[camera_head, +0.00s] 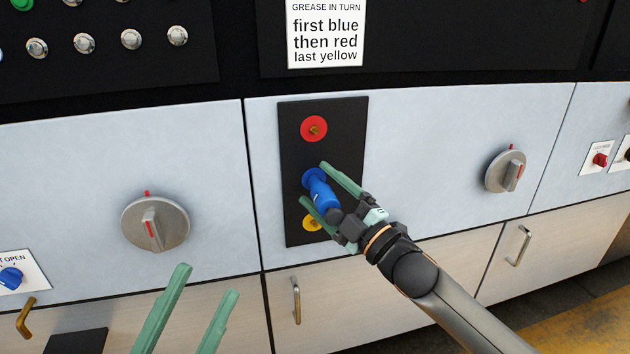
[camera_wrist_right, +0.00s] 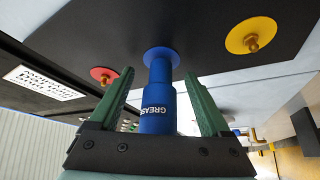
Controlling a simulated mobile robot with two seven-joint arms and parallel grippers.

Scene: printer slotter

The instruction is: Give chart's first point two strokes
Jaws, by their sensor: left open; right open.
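The chart (camera_head: 327,36) reads "GREASE IN TURN, first blue then red last yellow". On a black plate (camera_head: 350,125) sit a red point (camera_head: 314,128), a blue point (camera_head: 313,178) and a yellow point (camera_head: 310,223), partly hidden by my gripper. A blue cylinder marked "GREASE" (camera_wrist_right: 158,105) has its end at the blue point (camera_wrist_right: 161,54), seemingly touching it. My right gripper (camera_head: 313,183) is open, its fingers on either side of the cylinder with visible gaps in the right wrist view. My left gripper (camera_head: 206,279) is open and empty at the lower left.
Grey dials with red marks stand out on the panel at left (camera_head: 155,223) and right (camera_head: 506,171). A blue knob (camera_head: 11,277) is at the far left. Door handles (camera_head: 295,300) project below. The panel between the black plate and right dial is clear.

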